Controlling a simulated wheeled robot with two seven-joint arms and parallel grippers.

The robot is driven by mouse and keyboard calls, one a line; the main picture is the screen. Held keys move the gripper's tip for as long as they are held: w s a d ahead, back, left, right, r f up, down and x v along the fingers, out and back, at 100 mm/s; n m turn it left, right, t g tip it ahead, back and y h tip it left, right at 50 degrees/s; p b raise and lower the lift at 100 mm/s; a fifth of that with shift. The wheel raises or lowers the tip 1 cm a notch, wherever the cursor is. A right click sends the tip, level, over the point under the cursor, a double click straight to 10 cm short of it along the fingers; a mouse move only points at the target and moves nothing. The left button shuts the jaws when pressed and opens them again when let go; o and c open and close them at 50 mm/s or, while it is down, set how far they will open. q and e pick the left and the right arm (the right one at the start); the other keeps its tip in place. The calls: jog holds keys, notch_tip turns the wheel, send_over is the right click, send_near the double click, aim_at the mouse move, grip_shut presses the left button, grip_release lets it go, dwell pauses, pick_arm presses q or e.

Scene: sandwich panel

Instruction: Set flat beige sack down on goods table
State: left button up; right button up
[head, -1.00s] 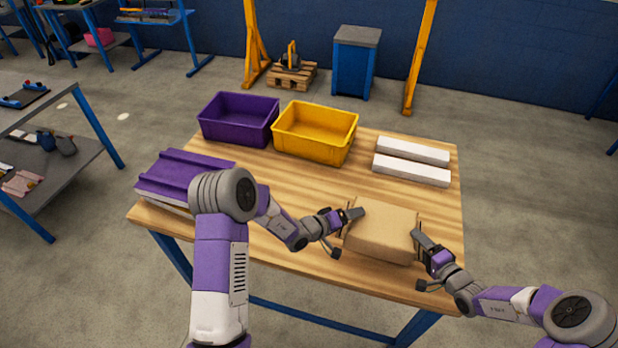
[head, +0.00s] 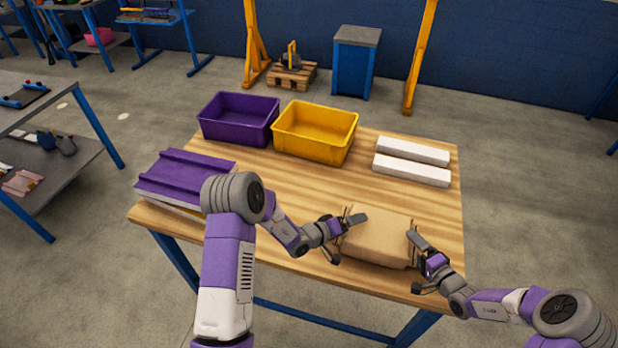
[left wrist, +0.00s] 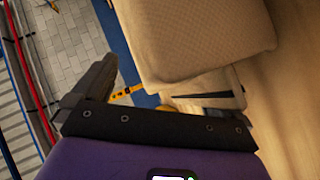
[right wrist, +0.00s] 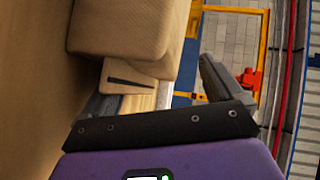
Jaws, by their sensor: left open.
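The flat beige sack (head: 378,237) lies on the near right part of the wooden goods table (head: 290,190), with its underside seeming to meet the top. My left gripper (head: 348,226) is open at the sack's left end. My right gripper (head: 418,246) is at its right end, its fingers looking spread apart. The sack also shows in the left wrist view (left wrist: 200,35), beside the open jaw. In the right wrist view the sack (right wrist: 120,30) has an end flap (right wrist: 128,80) with a dark slit close to the fingers. Contact there is hard to tell.
A purple bin (head: 238,118) and a yellow bin (head: 315,132) stand at the table's back. Two white bars (head: 412,162) lie at the back right. Purple panels (head: 185,178) are stacked at the left. The table's middle is bare wood.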

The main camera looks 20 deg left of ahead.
pick_arm(q)
jog(key=shift+w+a+r, duration=0.1)
pick_arm(e)
jog(key=shift+d, duration=0.15)
jog(key=shift+f, duration=0.1)
pick_arm(q)
jog(key=shift+s+a+r, duration=0.1)
jog(key=shift+s+a, duration=0.15)
pick_arm(e)
jog(key=shift+s+d, duration=0.1)
jog(key=shift+d, duration=0.1)
jog(key=v, duration=1.1)
jog(key=shift+s+d, duration=0.15)
jog(key=shift+s, duration=0.15)
pick_arm(q)
jog(key=v, duration=1.1)
jog(key=shift+s, duration=0.25)
